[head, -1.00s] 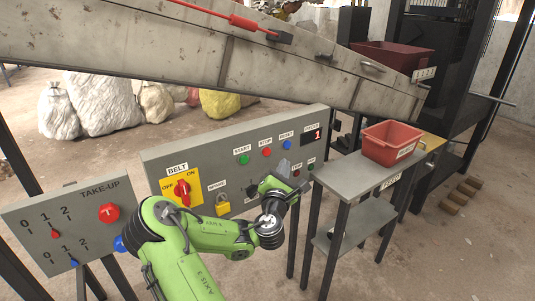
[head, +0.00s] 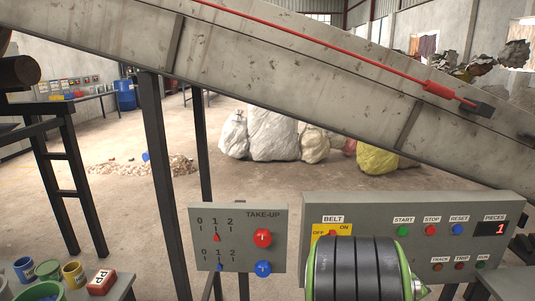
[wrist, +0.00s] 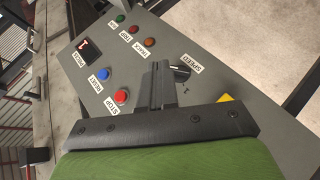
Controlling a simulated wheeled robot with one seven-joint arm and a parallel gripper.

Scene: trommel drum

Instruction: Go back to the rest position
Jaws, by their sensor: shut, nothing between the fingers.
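My gripper (wrist: 158,88) shows in the wrist view with its dark fingers shut and empty. It is in front of the grey control panel (wrist: 225,120), between the red stop button (wrist: 121,96) and the dark speed knob (wrist: 181,73). I cannot tell the exact gap to the panel. In the head view my green and black arm stands at the bottom, right of the middle, and covers part of the control panel (head: 480,210). The gripper itself is hidden in the head view.
The take-up box (head: 238,225) stands left of my arm. A sloping grey conveyor (head: 290,65) crosses above. A table with cups (head: 73,272) and a red box (head: 101,282) is at the lower left. White sacks (head: 272,135) lie behind; the floor between is open.

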